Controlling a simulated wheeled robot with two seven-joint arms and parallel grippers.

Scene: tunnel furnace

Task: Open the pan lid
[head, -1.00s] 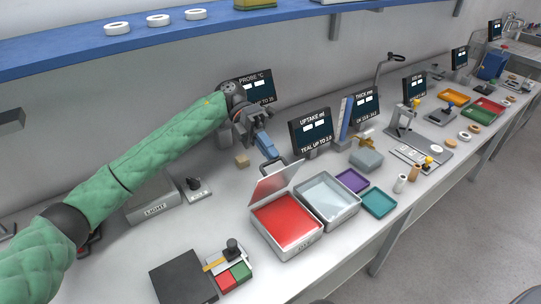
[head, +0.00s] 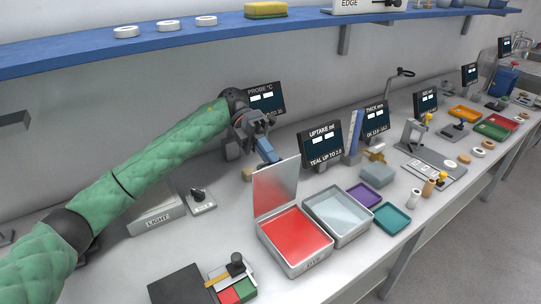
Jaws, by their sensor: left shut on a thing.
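The pan (head: 292,266) is a pale metal tray with a red inside, on the bench in front of my left arm. Its lid (head: 276,187) is a flat grey panel standing nearly upright at the pan's back edge, so the red inside is exposed. My left gripper (head: 266,151) reaches down from the upper left, its blue fingers shut at the lid's top edge. The lid's handle is hidden there. My right gripper is out of view.
A second metal pan (head: 364,233) holding pale blue stands close at the right. Purple (head: 364,194) and teal (head: 392,219) trays lie beyond it. The "UPTAKE" screen (head: 322,146) stands behind. A black plate (head: 184,287) and red-green block (head: 237,290) are at front left.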

